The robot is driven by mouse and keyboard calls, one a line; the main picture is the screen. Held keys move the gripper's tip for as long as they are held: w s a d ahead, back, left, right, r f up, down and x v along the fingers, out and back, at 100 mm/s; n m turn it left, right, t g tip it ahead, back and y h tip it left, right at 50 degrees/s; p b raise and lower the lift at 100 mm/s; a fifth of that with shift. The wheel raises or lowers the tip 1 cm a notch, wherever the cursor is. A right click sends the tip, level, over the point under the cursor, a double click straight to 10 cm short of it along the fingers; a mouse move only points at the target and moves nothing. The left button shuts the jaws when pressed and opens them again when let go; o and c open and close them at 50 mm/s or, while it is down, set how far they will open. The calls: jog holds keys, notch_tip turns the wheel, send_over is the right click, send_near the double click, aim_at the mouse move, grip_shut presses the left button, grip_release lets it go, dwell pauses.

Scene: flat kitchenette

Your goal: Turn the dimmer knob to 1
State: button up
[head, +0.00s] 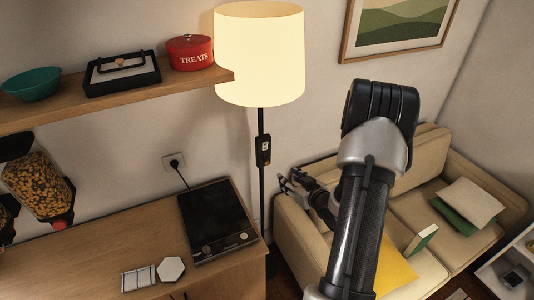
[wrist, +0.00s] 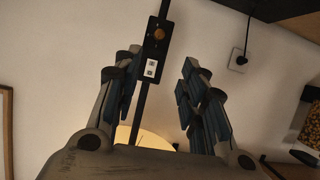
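The dimmer is a small black box (head: 263,151) on the lamp's dark pole, below the glowing shade (head: 259,50). In the wrist view, the box (wrist: 148,70) carries a round orange-brown knob (wrist: 159,34) and a white switch plate (wrist: 151,68). The knob's setting is too small to read. My gripper (head: 284,183) is in the head view just right of the pole and lower than the box. In the wrist view, my gripper (wrist: 156,82) is open and empty, its fingers apart. The box shows between them, nearer the left finger, with the knob past the tips.
A wooden counter (head: 110,240) with a black hotplate (head: 217,222) stands left of the pole. A shelf (head: 110,95) with a red treats tin (head: 190,52) is above it. A beige sofa (head: 300,235) is below and right of my gripper. A wall socket (head: 174,161) is behind.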

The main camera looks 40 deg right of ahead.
aim_at(267, 163)
jog(key=x, duration=1.7)
jog(key=shift+d+f+b, duration=0.15)
jog(key=shift+f+b, duration=0.1)
jog(key=shift+b, duration=0.1)
jog(key=shift+c, duration=0.3)
grip_shut()
